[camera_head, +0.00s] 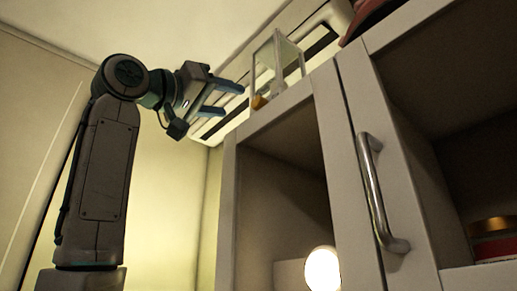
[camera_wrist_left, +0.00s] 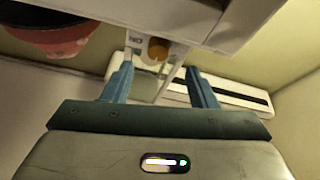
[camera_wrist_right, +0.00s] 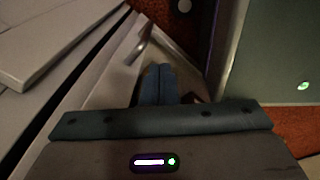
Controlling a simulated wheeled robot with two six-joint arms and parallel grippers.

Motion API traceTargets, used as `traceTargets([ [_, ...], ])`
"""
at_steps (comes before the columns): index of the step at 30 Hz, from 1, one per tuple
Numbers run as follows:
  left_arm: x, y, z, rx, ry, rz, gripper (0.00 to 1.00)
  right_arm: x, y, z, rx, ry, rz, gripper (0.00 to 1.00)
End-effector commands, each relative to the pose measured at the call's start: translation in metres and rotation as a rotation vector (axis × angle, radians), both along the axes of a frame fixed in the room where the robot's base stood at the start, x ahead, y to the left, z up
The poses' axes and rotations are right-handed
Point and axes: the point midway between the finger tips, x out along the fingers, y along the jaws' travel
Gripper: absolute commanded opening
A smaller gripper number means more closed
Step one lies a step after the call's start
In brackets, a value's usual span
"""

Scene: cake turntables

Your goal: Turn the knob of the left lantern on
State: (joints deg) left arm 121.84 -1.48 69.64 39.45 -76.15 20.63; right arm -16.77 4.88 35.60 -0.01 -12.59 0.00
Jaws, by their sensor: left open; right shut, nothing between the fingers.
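The lantern, a clear box with a pale frame (camera_head: 285,58), stands on top of the cabinet in the head view. Its small orange-brown knob (camera_head: 260,102) is low on its near side. The lantern frame (camera_wrist_left: 176,60) and the knob (camera_wrist_left: 158,48) also show in the left wrist view. My left gripper (camera_head: 232,100) is open and empty, just left of the lantern. In the left wrist view its fingers (camera_wrist_left: 159,70) point towards the knob, one on each side of it in the picture; I see no contact. My right gripper (camera_wrist_right: 157,70) is shut and empty, low by a cabinet door.
The white cabinet (camera_head: 229,185) has a metal handle (camera_head: 375,195) and open-looking compartments. A glowing round lamp (camera_head: 322,270) is in the lower compartment. A red dark-topped bowl-like thing (camera_wrist_left: 62,42) is on the cabinet top. A long white wall unit (camera_head: 215,122) is behind the lantern.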

Motion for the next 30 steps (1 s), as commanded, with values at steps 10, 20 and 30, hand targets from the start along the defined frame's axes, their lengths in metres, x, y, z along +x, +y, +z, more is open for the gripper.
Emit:
traceTargets([
  [10,0.044,-0.042,0.029,0.001,0.001,0.0,0.53,-0.015,0.008,0.041,0.01,0.017,-0.003,0.0],
  [20,0.06,-0.056,0.033,0.001,0.0,0.001,0.53,-0.006,0.006,0.051,0.007,0.008,-0.002,0.0],
  [30,0.06,-0.056,0.033,0.001,0.0,0.001,0.27,-0.006,0.005,0.05,0.005,0.008,-0.002,0.0],
])
